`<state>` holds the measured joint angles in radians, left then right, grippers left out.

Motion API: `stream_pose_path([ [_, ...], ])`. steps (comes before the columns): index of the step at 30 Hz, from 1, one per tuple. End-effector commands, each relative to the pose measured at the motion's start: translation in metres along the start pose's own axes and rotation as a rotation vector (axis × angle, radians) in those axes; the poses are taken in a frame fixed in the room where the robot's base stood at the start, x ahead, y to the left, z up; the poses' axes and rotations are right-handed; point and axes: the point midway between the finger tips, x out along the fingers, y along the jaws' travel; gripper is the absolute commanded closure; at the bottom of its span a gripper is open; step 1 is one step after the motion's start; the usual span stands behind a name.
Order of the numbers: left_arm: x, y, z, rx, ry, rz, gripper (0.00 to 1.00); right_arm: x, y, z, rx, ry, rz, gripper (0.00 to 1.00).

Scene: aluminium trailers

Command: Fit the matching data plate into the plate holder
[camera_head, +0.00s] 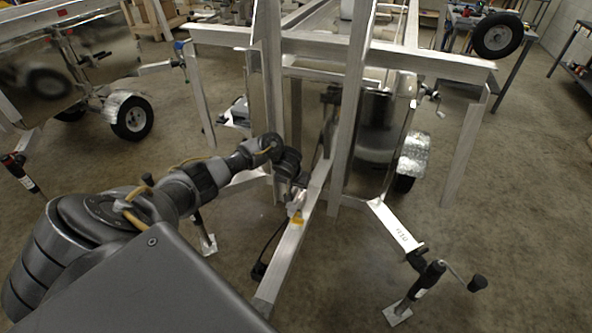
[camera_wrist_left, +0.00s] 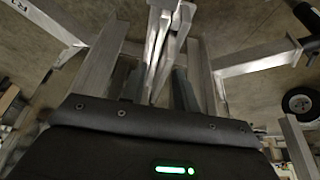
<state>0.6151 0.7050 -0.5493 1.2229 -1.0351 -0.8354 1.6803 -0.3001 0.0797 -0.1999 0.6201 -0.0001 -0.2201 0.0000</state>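My left arm comes in from the left in the head view, and my left gripper (camera_head: 296,207) is over the slanting aluminium beam (camera_head: 286,262) of the middle trailer. A small white and yellow patch (camera_head: 297,218) shows at the gripper's tip against this beam. I cannot tell if it is a data plate, a holder or a label, or whether it is gripped. No data plate or plate holder can be made out for certain. My right gripper is not in view.
Upright aluminium posts (camera_head: 352,110) and a crossbeam (camera_head: 425,62) stand close around my left arm. A jack with a crank (camera_head: 425,280) is at the front right. Another trailer wheel (camera_head: 132,118) is at the left. The concrete floor at the right is open.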

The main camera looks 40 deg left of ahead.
Motion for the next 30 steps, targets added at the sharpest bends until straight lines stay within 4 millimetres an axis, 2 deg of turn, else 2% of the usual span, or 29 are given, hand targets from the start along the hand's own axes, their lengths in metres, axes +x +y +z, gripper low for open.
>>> stream_pose_path([
  [5, -0.001, 0.000, 0.000, 0.000, 0.000, 0.000, 0.69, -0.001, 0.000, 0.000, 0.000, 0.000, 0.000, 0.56],
  [8, -0.010, 0.000, -0.001, 0.000, 0.001, 0.001, 0.69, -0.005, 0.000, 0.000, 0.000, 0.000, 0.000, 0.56],
  [21, -0.092, 0.000, -0.002, 0.002, 0.002, 0.001, 0.69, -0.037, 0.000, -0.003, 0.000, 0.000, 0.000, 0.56],
  [25, -0.104, 0.000, -0.001, 0.000, 0.001, 0.001, 0.69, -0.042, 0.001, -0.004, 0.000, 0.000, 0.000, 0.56],
  [30, -0.108, 0.000, 0.000, 0.000, 0.000, 0.000, 0.69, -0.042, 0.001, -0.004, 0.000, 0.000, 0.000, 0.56],
])
